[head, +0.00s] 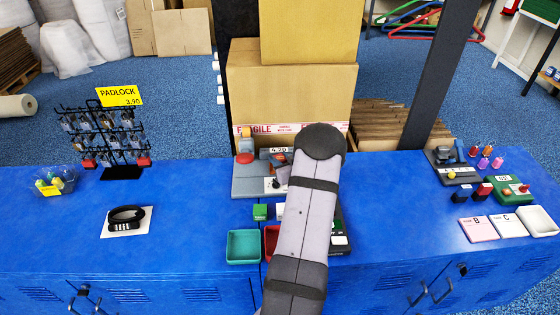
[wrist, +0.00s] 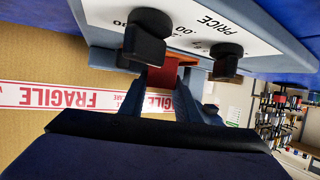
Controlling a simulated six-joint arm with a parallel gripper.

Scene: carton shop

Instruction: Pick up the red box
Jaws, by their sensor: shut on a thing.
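In the wrist view my gripper (wrist: 160,92) is shut on a red box (wrist: 165,76). The box shows between the two fingertips, and its far side is partly hidden by the grey panel with two black knobs. In the head view my arm hides most of the gripper (head: 281,172), which is close to the grey scale (head: 249,182) in the middle of the counter. I cannot tell whether the box touches the scale. A green box (head: 260,212) and a white box (head: 281,211), partly hidden by my arm, stand on the counter in front of the scale.
A green tray (head: 244,246) and a red tray (head: 270,240), partly covered by my arm, sit at the front. Cartons (head: 310,90) stand behind the counter.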

